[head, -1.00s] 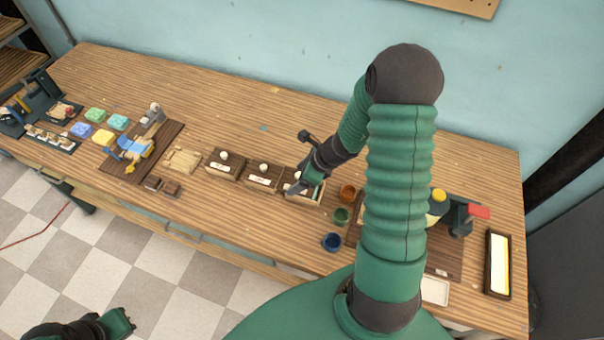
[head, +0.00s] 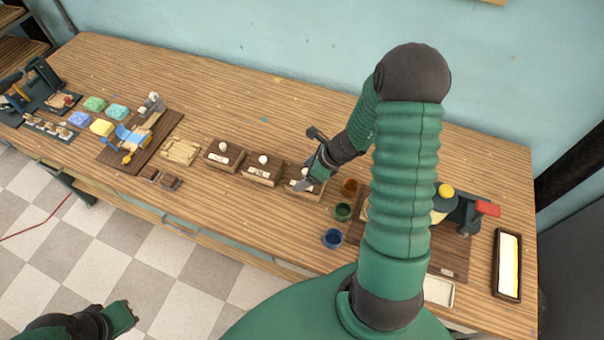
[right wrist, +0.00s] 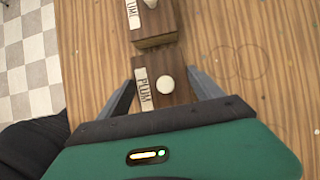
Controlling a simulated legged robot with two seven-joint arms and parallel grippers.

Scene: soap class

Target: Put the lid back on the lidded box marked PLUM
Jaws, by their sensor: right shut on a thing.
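The PLUM lid (right wrist: 178,98), dark wood with a round white knob and a white label, lies between the two fingers of my right gripper (right wrist: 161,80) in the right wrist view. The gripper is shut on its sides. In the head view my right gripper (head: 311,178) is at the rightmost box (head: 297,192) of the row, with the lid over the box top. The fingers partly cover it, and I cannot tell whether the lid is fully seated. My left gripper (head: 121,318) is at the lower left, off the table, and its jaws are unclear.
Two similar lidded boxes, the middle one (head: 262,176) and the left one (head: 222,160), stand close by on the left. Brown, green (head: 343,211) and blue (head: 333,238) cups stand to the right. The table behind the boxes is clear.

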